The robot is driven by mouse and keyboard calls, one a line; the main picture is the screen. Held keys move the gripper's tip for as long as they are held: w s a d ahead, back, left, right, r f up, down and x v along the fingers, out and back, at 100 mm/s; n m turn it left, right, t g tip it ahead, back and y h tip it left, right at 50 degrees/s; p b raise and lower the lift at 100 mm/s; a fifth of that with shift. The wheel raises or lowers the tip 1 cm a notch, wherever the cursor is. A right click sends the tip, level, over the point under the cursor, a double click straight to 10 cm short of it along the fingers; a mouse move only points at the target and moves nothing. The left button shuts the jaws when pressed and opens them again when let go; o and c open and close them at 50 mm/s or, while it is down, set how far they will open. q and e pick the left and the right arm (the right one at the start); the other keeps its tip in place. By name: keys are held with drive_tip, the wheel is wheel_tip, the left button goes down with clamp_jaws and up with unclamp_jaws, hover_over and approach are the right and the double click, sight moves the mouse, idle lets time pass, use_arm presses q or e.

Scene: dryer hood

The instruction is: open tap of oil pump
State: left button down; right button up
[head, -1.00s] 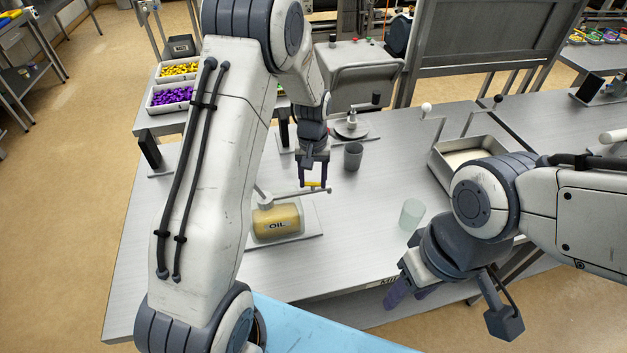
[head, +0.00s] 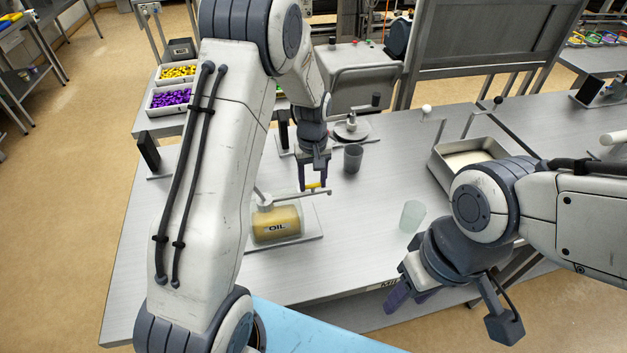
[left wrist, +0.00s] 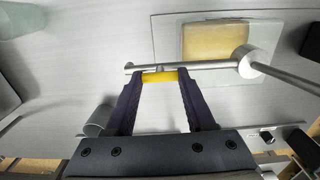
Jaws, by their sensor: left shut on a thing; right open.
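The oil pump is a yellow tank marked OIL (head: 277,226) on a grey base plate. A metal spout pipe (left wrist: 205,66) runs from its top to the right in the head view. A yellow tap handle (left wrist: 160,78) sits on the pipe near its outer end. My left gripper (head: 313,187) is at the handle from above, its two fingers at the handle's ends, gripping it; it also shows in the left wrist view (left wrist: 160,80). My right gripper (head: 410,288) is open and empty near the table's front edge, partly hidden by its own wrist.
A pale translucent cup (head: 412,215) stands right of the pump. A grey cup (head: 353,158) stands just behind my left gripper. A metal tray (head: 440,165) is at the right. Bins of yellow and purple pieces (head: 170,98) are at the back left. The table's middle is clear.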

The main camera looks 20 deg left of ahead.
use_arm(q)
drive_tip(key=shift+c, duration=1.2)
unclamp_jaws()
wheel_tip(320, 180, up, 10)
drive_tip(key=b, duration=0.3)
drive_tip(key=shift+r, duration=0.25)
